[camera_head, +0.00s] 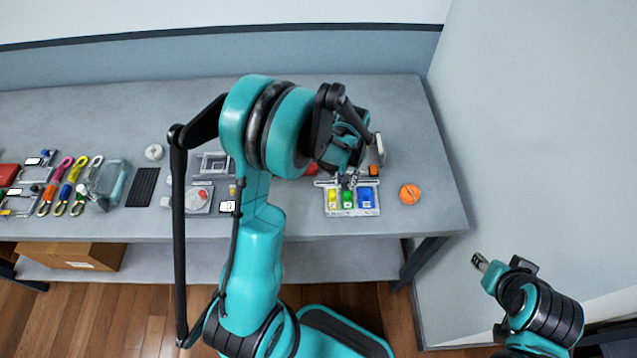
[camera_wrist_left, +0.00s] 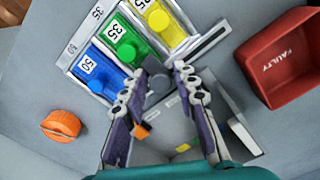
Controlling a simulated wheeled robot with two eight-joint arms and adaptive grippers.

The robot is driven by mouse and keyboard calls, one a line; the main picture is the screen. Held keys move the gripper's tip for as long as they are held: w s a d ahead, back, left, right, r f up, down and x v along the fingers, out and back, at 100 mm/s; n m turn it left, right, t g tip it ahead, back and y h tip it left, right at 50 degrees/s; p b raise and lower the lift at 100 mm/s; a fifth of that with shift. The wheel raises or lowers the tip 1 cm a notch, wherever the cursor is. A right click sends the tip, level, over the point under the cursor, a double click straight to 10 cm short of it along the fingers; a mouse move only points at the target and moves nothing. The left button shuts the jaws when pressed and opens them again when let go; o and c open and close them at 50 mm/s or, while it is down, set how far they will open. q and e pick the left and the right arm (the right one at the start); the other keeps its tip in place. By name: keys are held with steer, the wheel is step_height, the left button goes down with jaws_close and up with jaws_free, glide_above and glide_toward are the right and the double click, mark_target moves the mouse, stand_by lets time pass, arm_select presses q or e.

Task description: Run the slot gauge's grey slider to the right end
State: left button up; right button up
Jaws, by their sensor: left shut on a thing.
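The slot gauge (camera_wrist_left: 207,45) is a pale bar with a dark slot; its left part shows in the left wrist view, and my fingers cover the rest. In the head view its bar (camera_head: 325,183) lies just behind a tray of coloured blocks. My left gripper (camera_wrist_left: 162,72) reaches down at the bar, with its fingertips shut on a small grey piece, seemingly the slider (camera_wrist_left: 160,81), which is mostly hidden. The left gripper also shows in the head view (camera_head: 347,182). My right gripper (camera_head: 480,262) hangs off the table at the right; its jaw gap is unclear.
The tray (camera_wrist_left: 72,62) holds blue, green and yellow knobbed blocks. A red bin marked FAULTY (camera_wrist_left: 285,65) stands left of the gauge. A small orange block (camera_head: 374,171) lies behind it. Several tools fill the left table.

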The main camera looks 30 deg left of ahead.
mark_target(374, 184)
arm_select(q)
steer(key=shift+w+d+b, duration=0.1)
steer(key=shift+w+d, duration=0.65)
steer(key=shift+d, duration=0.5)
steer(key=shift+w+d+b, duration=0.15)
steer(key=shift+w+d, duration=0.65)
steer(key=shift+d, duration=0.5)
steer(key=shift+w+d+b, duration=0.1)
steer(key=shift+w+d, duration=0.65)
steer(key=shift+d, duration=0.5)
steer(key=o, duration=0.6)
steer(key=shift+c, duration=0.2)
steer(key=shift+d, duration=0.1)
steer(key=shift+r+p, duration=2)
steer(key=shift+r, duration=1.05)
